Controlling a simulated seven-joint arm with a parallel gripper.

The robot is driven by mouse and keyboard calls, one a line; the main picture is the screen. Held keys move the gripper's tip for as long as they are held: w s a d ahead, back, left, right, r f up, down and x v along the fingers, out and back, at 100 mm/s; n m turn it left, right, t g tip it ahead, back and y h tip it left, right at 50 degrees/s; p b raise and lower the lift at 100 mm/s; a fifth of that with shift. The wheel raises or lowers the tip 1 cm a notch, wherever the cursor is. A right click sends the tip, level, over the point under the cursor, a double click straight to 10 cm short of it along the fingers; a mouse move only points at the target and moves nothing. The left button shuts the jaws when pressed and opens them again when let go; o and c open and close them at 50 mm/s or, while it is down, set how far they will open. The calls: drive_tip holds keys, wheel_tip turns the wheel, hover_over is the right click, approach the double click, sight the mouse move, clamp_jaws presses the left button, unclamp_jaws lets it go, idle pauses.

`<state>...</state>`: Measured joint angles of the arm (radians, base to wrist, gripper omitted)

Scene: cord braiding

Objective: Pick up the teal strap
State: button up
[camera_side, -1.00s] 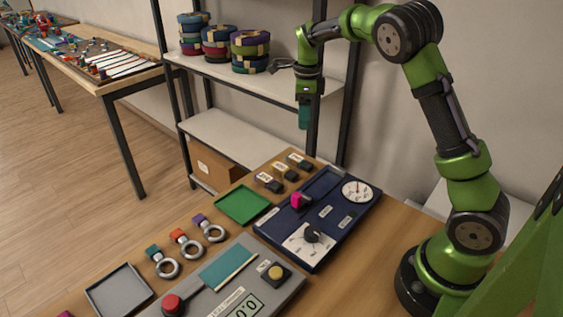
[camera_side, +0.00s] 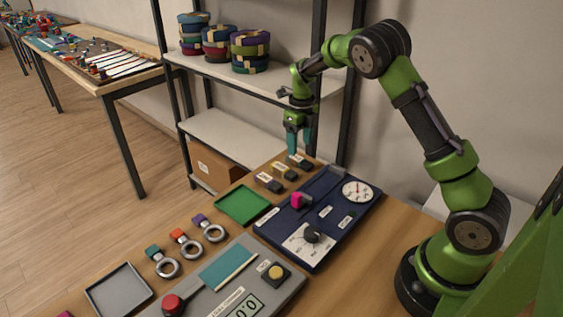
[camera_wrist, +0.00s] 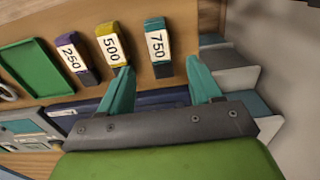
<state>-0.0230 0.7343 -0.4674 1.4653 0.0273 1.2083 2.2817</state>
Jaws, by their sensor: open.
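My gripper (camera_side: 300,149) is open and points down above the far end of the wooden table. Its teal fingers (camera_wrist: 160,80) show apart and empty in the wrist view. Beyond the fingertips, between them in the picture, lies a teal-ended piece labelled 750 (camera_wrist: 158,47), which also shows in the side view (camera_side: 300,161). I cannot tell if it is a strap. A yellow piece labelled 500 (camera_wrist: 111,44) and a purple piece labelled 250 (camera_wrist: 76,58) lie left of it. A metal ring with a teal block (camera_side: 163,263) lies at the near left.
A green tray (camera_side: 243,205), a blue panel with a dial (camera_side: 330,215) and a grey panel with a red knob (camera_side: 225,290) cover much of the table. An empty grey tray (camera_side: 119,290) is at the near left. Shelves (camera_side: 235,75) stand close behind the gripper.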

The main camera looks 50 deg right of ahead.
sight(299, 159)
wheel_tip(299, 159, down, 6)
drive_tip(key=shift+r, duration=0.1)
idle(0.4)
drive_tip(key=c, duration=1.2)
